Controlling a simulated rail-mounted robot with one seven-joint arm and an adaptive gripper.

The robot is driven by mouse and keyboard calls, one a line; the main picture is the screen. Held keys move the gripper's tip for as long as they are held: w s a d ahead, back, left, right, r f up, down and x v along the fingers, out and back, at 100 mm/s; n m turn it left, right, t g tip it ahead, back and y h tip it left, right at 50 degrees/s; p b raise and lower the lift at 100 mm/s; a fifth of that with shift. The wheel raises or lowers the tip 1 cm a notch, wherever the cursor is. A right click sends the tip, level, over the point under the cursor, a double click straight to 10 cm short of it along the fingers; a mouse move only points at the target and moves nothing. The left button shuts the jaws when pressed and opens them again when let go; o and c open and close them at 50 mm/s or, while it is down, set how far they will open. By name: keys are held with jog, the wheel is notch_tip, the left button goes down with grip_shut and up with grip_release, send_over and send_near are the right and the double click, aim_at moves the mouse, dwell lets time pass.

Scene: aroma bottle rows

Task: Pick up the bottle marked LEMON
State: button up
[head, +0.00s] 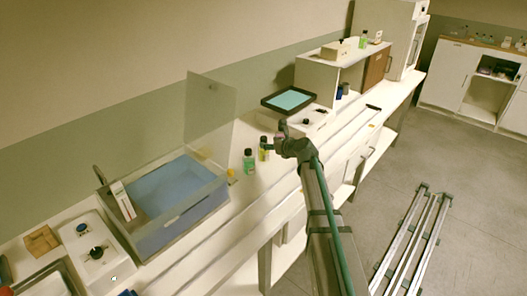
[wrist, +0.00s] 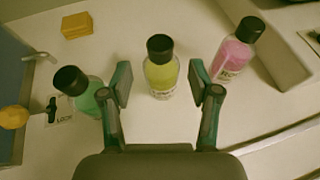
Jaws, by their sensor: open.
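My gripper (wrist: 160,82) is open and empty, with one finger on each side of a yellow bottle with a black cap (wrist: 160,75). The yellow bottle stands upright between or just beyond the fingertips, with a visible gap to each. Its label is too small to read, so I cannot confirm LEMON. In the head view the yellow bottle (head: 263,149) is beside my gripper (head: 274,143). A green bottle (wrist: 85,95) is left of the left finger; it also shows in the head view (head: 249,163). A pink bottle (wrist: 234,58) stands to the right.
A yellow block (wrist: 77,25) lies behind the green bottle. A small card marked LOCK (wrist: 62,115) and a round yellow thing (wrist: 13,117) are at left. A raised white edge (wrist: 270,60) runs beside the pink bottle. A blue-floored basin (head: 175,185) with clear walls is left on the bench.

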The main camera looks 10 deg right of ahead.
aim_at(266, 141)
jog(key=shift+r+p+x, duration=0.2)
jog(key=shift+p+x, duration=0.45)
jog(key=shift+x, duration=2.2)
grip_shut()
